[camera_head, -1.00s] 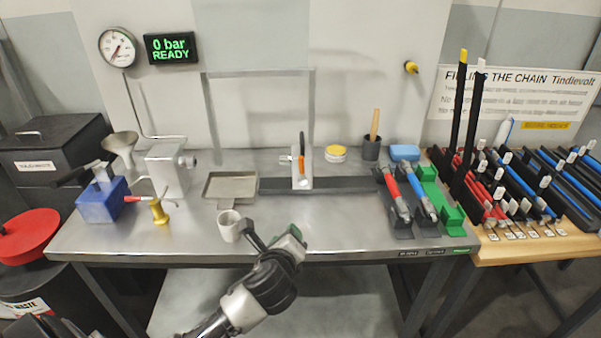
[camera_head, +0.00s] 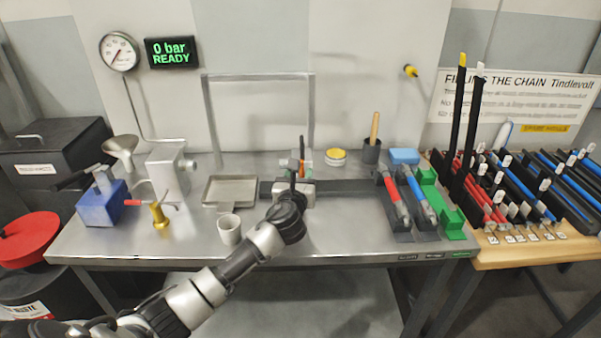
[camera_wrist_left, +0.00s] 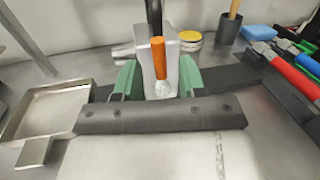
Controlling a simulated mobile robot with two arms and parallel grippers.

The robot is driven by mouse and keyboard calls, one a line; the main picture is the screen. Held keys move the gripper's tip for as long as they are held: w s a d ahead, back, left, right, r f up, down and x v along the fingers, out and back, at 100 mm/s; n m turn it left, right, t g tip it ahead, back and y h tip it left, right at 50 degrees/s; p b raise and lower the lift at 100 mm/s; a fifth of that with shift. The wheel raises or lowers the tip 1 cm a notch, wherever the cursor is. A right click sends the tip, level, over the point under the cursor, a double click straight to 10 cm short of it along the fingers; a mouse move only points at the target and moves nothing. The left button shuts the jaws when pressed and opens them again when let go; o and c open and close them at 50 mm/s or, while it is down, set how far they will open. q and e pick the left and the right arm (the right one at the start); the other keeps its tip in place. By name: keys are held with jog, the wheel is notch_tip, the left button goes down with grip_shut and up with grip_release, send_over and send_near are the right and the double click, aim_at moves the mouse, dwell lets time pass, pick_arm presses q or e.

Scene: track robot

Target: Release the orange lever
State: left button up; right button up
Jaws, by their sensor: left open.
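The orange lever (camera_wrist_left: 159,58) stands upright on a pale metal block (camera_wrist_left: 188,72) in the left wrist view, with a black upright part behind it. My left gripper (camera_wrist_left: 158,82) is open, with one green finger on each side of the lever and block. I cannot tell whether the fingers touch them. In the head view my left gripper (camera_head: 296,163) is at the block on the dark rail (camera_head: 355,186), and the arm hides most of the lever. My right gripper is not in view.
A yellow-lidded tin (camera_head: 335,157) is behind, right of the block. Red and blue tools lie in holders (camera_head: 424,225) to the right. The display (camera_head: 172,51) reads 0 bar READY.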

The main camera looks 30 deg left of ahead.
pick_arm(q)
jog(key=shift+x, duration=0.85)
jog(key=shift+c, duration=0.2)
grip_shut()
